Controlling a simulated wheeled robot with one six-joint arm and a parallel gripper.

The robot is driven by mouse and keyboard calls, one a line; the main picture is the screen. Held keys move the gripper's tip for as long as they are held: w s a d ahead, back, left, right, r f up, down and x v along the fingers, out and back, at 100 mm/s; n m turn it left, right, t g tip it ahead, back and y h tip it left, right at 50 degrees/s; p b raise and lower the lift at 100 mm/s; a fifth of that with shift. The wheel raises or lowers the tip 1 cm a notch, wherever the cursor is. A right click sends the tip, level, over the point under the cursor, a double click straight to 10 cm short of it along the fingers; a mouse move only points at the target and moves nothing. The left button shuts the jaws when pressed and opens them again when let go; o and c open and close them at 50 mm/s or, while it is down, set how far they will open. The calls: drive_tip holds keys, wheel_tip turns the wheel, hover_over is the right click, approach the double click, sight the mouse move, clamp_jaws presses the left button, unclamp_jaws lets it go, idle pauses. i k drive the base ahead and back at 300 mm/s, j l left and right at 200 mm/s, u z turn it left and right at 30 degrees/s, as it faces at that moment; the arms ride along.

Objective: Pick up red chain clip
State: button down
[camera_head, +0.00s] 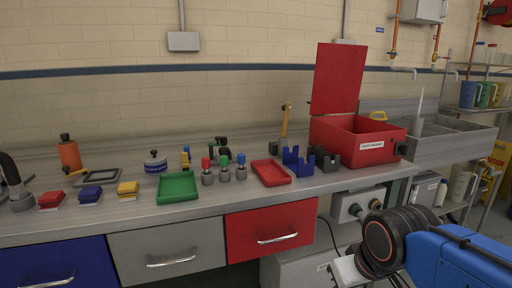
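I cannot tell for sure which piece is the red chain clip. A small red block with a pale underside (51,200) lies at the left of the workbench, left of a like blue block (90,194) and a yellow block (128,189). A red-topped grey peg (207,171) stands mid-bench beside a green-topped peg (225,168) and a blue-topped peg (241,167). Only part of my arm shows at the lower right, in front of the bench. The fingers of my gripper are not in view, and no held thing shows.
A green tray (177,199) and a red tray (258,171) lie on the bench. Blue and grey notched holders stand beside the open red box (360,151). A grey frame (98,178) and orange bottle (69,153) are at the left. Drawers below the bench are shut.

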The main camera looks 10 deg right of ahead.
sight(51, 200)
drive_tip(key=j+u, duration=0.1)
drive_tip(key=u, duration=0.3)
drive_tip(key=j+u, duration=0.1)
drive_tip(key=u, duration=0.3)
drive_tip(key=j+u, duration=0.1)
drive_tip(key=u, duration=0.3)
drive_tip(key=k, duration=0.05)
